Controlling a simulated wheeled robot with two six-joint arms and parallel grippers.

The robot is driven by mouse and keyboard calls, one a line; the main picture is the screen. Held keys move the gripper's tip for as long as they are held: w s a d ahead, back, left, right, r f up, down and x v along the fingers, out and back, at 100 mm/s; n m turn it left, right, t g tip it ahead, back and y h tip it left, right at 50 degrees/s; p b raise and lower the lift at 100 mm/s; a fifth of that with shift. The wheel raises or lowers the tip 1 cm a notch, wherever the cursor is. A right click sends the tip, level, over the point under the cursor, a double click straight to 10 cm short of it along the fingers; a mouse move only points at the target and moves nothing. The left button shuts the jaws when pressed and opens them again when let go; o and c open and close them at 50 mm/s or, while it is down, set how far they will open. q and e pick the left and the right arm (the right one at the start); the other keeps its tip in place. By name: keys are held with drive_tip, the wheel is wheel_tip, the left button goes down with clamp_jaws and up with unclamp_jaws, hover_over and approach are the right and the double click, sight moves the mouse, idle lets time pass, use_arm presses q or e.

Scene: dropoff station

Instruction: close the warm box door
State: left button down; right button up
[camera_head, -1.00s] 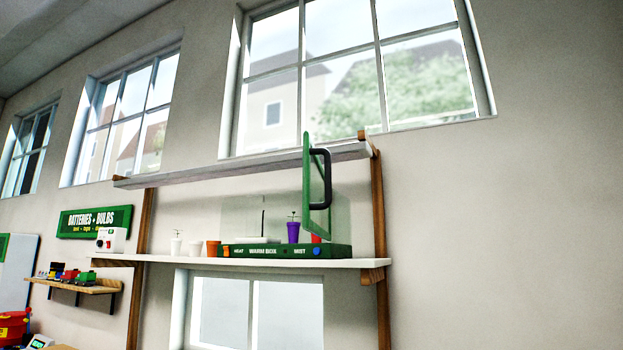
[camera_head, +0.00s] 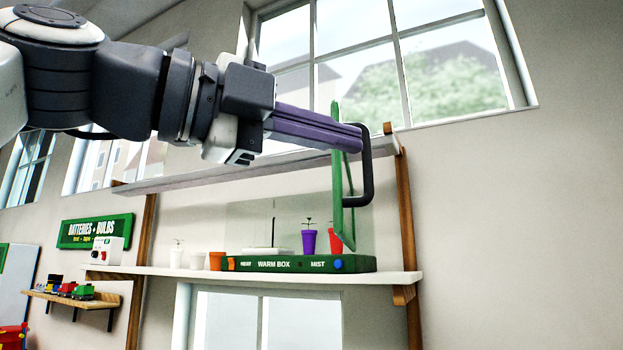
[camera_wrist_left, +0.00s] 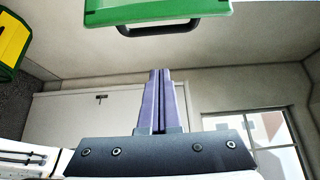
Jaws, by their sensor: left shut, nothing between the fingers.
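The warm box (camera_head: 276,264) is a green-based box with clear walls on the shelf in the head view. Its green-framed door (camera_head: 347,225) stands open, swung out toward me, with a black handle (camera_head: 369,168) on its right face. My left gripper (camera_head: 360,136) reaches in from the left, its purple fingers shut and empty. The fingertips overlap the door's upper part in the head view; whether they touch it I cannot tell. In the left wrist view the fingers (camera_wrist_left: 158,72) point toward the door's green edge (camera_wrist_left: 170,12) and handle (camera_wrist_left: 160,30). My right gripper is not in view.
A purple pot (camera_head: 309,242) and a red pot (camera_head: 336,240) stand inside the box. White cups and an orange pot (camera_head: 216,261) stand left of it on the shelf (camera_head: 140,271). An upper shelf (camera_head: 220,172) and wooden posts frame the space.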

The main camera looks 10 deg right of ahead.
sight(366, 159)
use_arm(q)
drive_tip(key=p+x, duration=0.5)
drive_tip(key=x, duration=0.5)
drive_tip(key=a, duration=0.2)
drive_tip(key=w+a, duration=0.1)
drive_tip(key=a, duration=0.1)
drive_tip(key=shift+w+f+p, duration=0.1)
drive_tip(key=shift+w+p, duration=0.15)
drive_tip(key=shift+p, duration=0.05)
drive_tip(key=shift+a, duration=0.1)
drive_tip(key=shift+w, duration=0.1)
